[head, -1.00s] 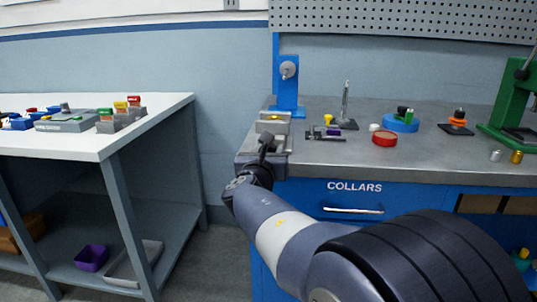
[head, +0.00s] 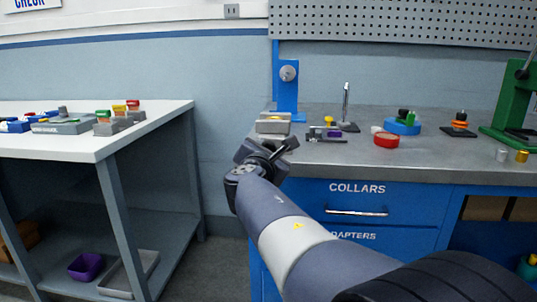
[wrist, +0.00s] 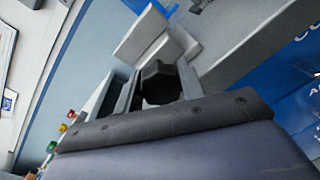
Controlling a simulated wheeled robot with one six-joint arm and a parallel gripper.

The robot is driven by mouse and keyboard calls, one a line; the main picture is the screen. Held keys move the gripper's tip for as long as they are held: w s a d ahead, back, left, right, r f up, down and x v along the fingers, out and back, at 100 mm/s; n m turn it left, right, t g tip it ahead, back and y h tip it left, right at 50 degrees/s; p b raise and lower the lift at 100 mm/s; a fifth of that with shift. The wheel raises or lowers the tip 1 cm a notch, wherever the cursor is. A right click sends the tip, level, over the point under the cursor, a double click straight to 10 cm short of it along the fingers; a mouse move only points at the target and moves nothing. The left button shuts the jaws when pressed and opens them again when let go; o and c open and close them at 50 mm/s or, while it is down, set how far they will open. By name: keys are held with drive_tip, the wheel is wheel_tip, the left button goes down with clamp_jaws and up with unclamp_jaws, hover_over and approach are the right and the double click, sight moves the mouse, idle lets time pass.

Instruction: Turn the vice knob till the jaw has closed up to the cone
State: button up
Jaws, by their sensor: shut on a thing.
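The grey vice (head: 272,127) sits at the left end of the grey workbench, and its blocks also show in the wrist view (wrist: 143,36). The small yellow cone (head: 273,118) shows at the vice's top in the head view; the gap between it and the jaw is too small to tell. The dark vice knob (wrist: 158,82) lies between my fingers in the wrist view. My gripper (wrist: 160,90) is shut on the knob. In the head view my gripper (head: 277,153) is at the vice's front, tilted, and it hides the knob.
A blue stand (head: 288,90) rises behind the vice. A white table (head: 90,142) with coloured parts is at the left, across a gap.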

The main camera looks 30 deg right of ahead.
drive_tip(key=shift+f, duration=0.15)
drive_tip(key=o, duration=1)
drive_tip(key=shift+c, duration=0.2)
drive_tip(key=shift+s, duration=0.15)
drive_tip(key=p+v, duration=0.2)
drive_tip(key=v, duration=0.8)
drive_tip(key=shift+s+a, duration=0.2)
drive_tip(key=shift+a, duration=0.05)
